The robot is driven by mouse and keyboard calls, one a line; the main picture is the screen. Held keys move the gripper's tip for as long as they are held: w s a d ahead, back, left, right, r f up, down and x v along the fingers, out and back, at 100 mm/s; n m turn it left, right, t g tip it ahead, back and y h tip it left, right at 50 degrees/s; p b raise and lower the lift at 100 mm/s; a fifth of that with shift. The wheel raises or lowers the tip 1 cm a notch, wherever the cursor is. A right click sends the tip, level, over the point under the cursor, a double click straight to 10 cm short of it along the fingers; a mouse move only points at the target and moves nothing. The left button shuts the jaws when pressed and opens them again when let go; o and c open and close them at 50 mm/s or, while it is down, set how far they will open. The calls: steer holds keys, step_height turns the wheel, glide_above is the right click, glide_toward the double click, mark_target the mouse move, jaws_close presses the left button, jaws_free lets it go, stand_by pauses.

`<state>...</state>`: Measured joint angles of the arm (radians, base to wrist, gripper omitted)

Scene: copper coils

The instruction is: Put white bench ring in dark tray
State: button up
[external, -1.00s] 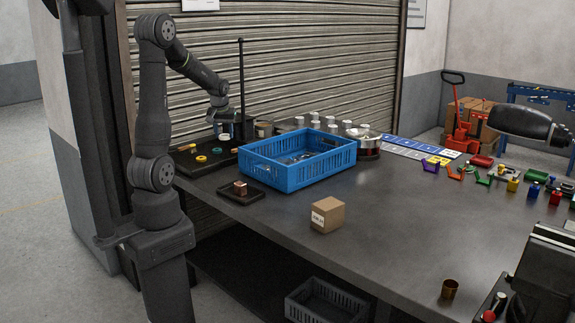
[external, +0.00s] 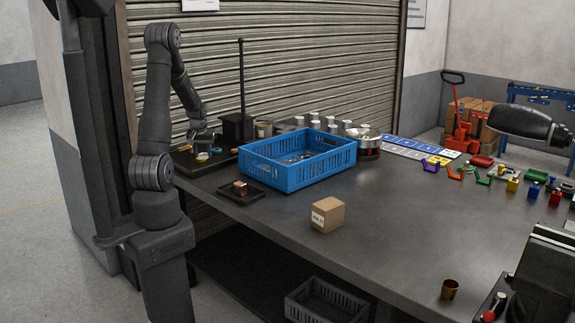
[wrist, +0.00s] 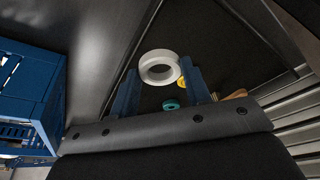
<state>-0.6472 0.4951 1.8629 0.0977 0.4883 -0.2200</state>
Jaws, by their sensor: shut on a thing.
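The white bench ring (wrist: 147,61) is between the blue fingertips of my gripper (wrist: 160,80) in the wrist view, and the gripper is shut on it. In the external view my gripper (external: 203,147) is low over the large dark tray (external: 222,169) at the back left of the bench. The dark tray (wrist: 220,55) also lies under the ring in the wrist view. A small gap between ring and tray floor cannot be judged. The ring is mostly hidden by the gripper in the external view.
A yellow ring (wrist: 183,82) and a teal ring (wrist: 172,104) lie in the tray close to the fingers. A blue crate (external: 299,172) stands to the right. A dark block with a pole (external: 238,128) stands behind. A small tray (external: 255,198) sits in front.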

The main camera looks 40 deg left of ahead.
steer(key=a, duration=0.1)
steer(key=a+f, duration=0.1)
steer(key=a, duration=0.1)
steer(key=shift+s+f, duration=0.25)
steer(key=shift+f, duration=2.1)
steer(key=shift+f, duration=0.15)
steer(key=o, duration=1)
steer(key=shift+o, duration=0.2)
steer(key=v, duration=1.2)
steer(key=shift+d, duration=0.1)
